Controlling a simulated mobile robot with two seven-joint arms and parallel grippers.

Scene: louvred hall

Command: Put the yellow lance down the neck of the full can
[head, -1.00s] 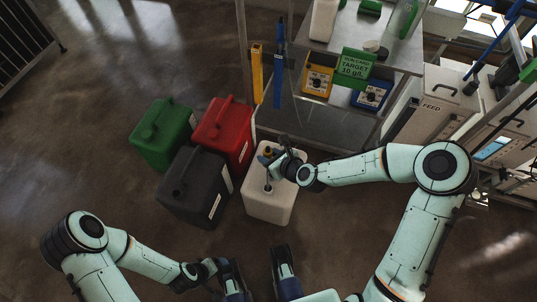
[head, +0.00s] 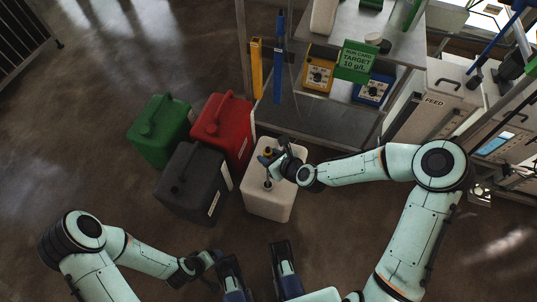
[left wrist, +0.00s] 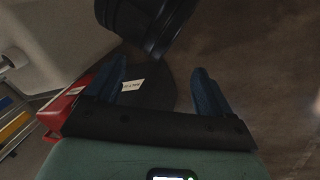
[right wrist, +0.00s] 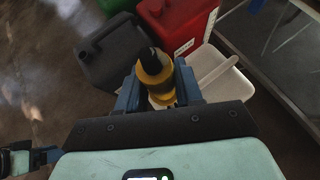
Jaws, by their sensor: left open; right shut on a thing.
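My right gripper (head: 272,157) is shut on the yellow lance, whose yellow-orange head with a black tip (right wrist: 155,75) shows between the fingers in the right wrist view. The white can (head: 268,205), likely the full can, stands on the floor right below that gripper. In the head view the lance's thin dark shaft reaches down towards the neck on the can's top. The gripper partly hides this, and I cannot tell whether the shaft's end is inside the neck. The white can also shows in the right wrist view (right wrist: 222,82). My left gripper (head: 257,270) is open and empty, near the bottom edge.
Green (head: 158,130), red (head: 222,125) and dark grey (head: 190,185) cans stand close together left of the white can. Behind is a metal shelf (head: 318,120) with a yellow holder (head: 256,70) and a blue lance (head: 278,75) on its side. The floor at left is clear.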

